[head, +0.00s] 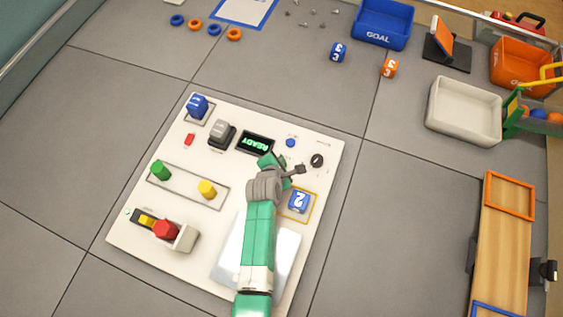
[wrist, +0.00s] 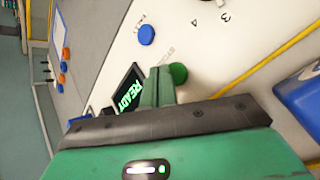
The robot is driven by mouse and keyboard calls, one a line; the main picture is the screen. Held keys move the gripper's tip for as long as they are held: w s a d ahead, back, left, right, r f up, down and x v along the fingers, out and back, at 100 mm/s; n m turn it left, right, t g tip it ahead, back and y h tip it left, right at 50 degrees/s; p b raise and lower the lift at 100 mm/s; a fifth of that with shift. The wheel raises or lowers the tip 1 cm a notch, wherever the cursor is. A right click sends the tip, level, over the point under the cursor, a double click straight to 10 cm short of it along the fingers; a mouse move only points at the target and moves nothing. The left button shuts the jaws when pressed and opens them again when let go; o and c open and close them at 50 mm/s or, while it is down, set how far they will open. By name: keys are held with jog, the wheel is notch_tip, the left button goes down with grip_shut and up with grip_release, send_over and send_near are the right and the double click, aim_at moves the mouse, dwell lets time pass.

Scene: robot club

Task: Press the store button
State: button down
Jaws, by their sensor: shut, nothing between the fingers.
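A white control panel (head: 215,258) lies on the grey floor. It has a round blue button (head: 290,142), which also shows in the wrist view (wrist: 146,34). A round green button (wrist: 178,72) is in the wrist view, partly hidden behind my fingers. In the head view my gripper (head: 269,159) hangs over the panel, below the display.
A dark display (head: 255,142) reads READY in green. A black knob (head: 317,160) and a blue numbered cube (head: 299,201) are to the right. A white bin (head: 464,137) stands farther right.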

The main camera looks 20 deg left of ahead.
jog(key=shift+f, duration=0.15)
jog(key=shift+f, duration=0.3)
jog(key=shift+f+b, duration=0.45)
dwell(0.4)
dwell(0.4)
jog(key=shift+r+p, duration=0.9)
jog(key=shift+p, duration=0.05)
notch_tip(320, 180, up, 5)
jog(key=p, duration=0.5)
jog(key=shift+r, duration=0.1)
